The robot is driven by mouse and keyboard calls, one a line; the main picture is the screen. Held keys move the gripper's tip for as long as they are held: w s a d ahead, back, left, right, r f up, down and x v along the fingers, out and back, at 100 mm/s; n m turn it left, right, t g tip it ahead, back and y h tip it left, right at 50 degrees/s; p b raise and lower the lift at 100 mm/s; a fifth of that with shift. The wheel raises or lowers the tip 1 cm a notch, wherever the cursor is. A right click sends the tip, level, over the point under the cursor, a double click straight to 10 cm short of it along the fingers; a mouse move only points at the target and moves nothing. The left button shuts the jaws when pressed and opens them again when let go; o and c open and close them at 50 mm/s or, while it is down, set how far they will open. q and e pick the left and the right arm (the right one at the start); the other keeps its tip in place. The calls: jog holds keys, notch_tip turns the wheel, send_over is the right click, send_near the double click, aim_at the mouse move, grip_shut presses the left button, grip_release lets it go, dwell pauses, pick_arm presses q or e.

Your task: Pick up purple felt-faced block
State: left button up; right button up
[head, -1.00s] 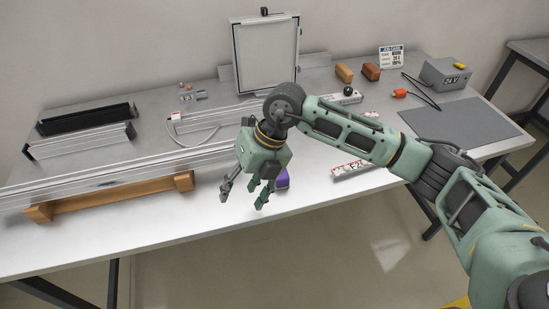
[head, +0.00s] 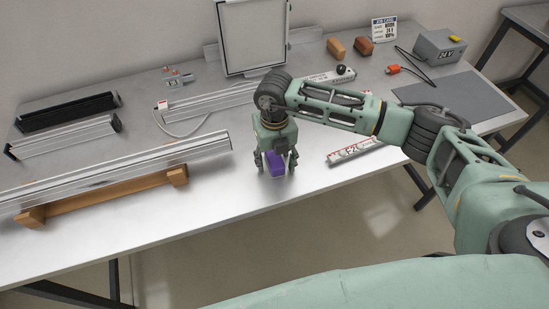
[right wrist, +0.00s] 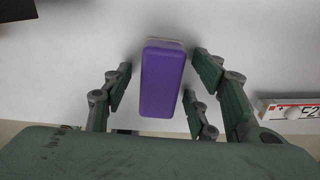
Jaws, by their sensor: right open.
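The purple felt-faced block (head: 275,165) lies on the light table near its front edge. It also shows in the right wrist view (right wrist: 162,82), with a thin pale strip at its far end. My right gripper (head: 275,168) is open and points down over the block. In the right wrist view its fingers (right wrist: 160,90) stand on both sides of the block, with a gap on each side. My left gripper is not in view, and a large green part of my own body fills the bottom of the head view.
An aluminium profile on a wooden support (head: 105,200) lies to the left. A labelled strip (head: 354,151) lies to the right. The table around the block is clear.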

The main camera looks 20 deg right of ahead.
aim_at(277, 160)
jog(key=c, duration=0.7)
jog(key=shift+c, duration=0.9)
jog(key=c, duration=0.4)
jog(key=shift+r, duration=0.4)
jog(key=r+b, duration=0.1)
jog(key=s+r+b, duration=0.1)
jog(key=r, duration=0.1)
jog(key=shift+d+r, duration=0.2)
jog(key=shift+r, duration=0.1)
jog(key=s+d+r+b, duration=0.1)
jog(key=s+r, duration=0.1)
jog(key=s, duration=0.1)
jog(key=s+d+r, duration=0.1)
jog(key=s+r, duration=0.1)
jog(key=s, duration=0.1)
jog(key=s+d+r+b, duration=0.1)
jog(key=s+r, duration=0.1)
jog(key=s, duration=0.2)
jog(key=shift+s+r+b, duration=0.1)
jog(key=shift+r+b, duration=0.2)
jog(key=o, duration=0.7)
jog(key=shift+a, duration=0.1)
jog(key=shift+c, duration=0.2)
jog(key=c, duration=0.5)
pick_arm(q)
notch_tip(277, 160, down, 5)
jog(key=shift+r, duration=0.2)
pick_arm(e)
jog(key=shift+f, duration=0.1)
